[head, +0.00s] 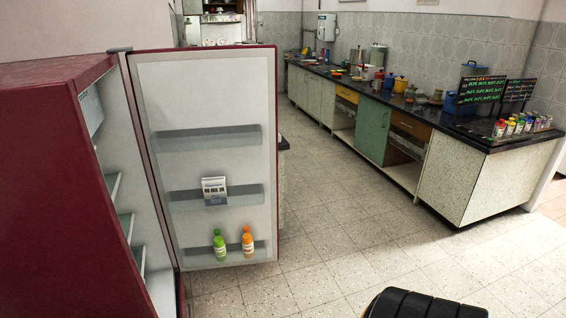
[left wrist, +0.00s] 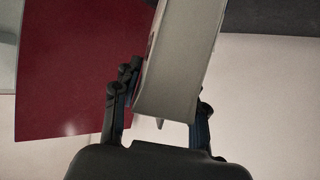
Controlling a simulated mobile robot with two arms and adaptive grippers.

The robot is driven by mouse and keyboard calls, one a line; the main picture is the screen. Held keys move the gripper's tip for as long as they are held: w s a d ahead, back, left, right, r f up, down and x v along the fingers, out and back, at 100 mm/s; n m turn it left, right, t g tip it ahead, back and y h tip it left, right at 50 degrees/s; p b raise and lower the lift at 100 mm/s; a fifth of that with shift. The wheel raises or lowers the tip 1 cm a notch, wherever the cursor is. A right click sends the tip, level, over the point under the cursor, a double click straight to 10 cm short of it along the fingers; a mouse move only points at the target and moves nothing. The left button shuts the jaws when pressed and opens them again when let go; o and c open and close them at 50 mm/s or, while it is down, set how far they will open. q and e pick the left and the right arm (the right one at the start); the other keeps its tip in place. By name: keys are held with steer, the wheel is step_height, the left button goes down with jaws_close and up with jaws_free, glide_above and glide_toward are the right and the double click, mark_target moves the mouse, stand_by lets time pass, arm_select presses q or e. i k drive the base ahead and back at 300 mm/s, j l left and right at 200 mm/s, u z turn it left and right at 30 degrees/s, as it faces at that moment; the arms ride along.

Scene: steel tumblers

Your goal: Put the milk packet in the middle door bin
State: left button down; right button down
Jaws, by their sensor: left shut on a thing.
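In the left wrist view my left gripper (left wrist: 165,92) is shut on a pale, box-shaped thing, which I take to be the milk packet (left wrist: 182,58). Its printed face is not readable from here. Neither that gripper nor the held packet shows in the head view. The open refrigerator door (head: 205,90) carries three grey bins. The bin has bare room to the right of that packet.
The bottom door bin (head: 262,253) holds a green bottle (head: 219,245) and an orange bottle (head: 247,242). The top door bin (head: 207,139) is empty. The dark red refrigerator body (head: 55,190) stands at the left. A cluttered counter (head: 500,140) runs along the right; the floor between is clear.

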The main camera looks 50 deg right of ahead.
mark_target(242, 200)
steer(key=i+l, duration=0.15)
steer(key=l, duration=0.25)
steer(key=i+l, duration=0.1)
steer(key=l, duration=0.3)
steer(key=i+l, duration=0.15)
steer(key=l, duration=0.2)
steer(key=i+l, duration=0.1)
steer(key=l, duration=0.3)
steer(key=i+l, duration=0.15)
steer(key=l, duration=0.25)
steer(key=i+l+z, duration=0.1)
steer(key=l, duration=0.3)
steer(key=i+l, duration=0.15)
steer(key=l, duration=0.2)
steer(key=i+l, duration=0.15)
steer(key=l, duration=0.25)
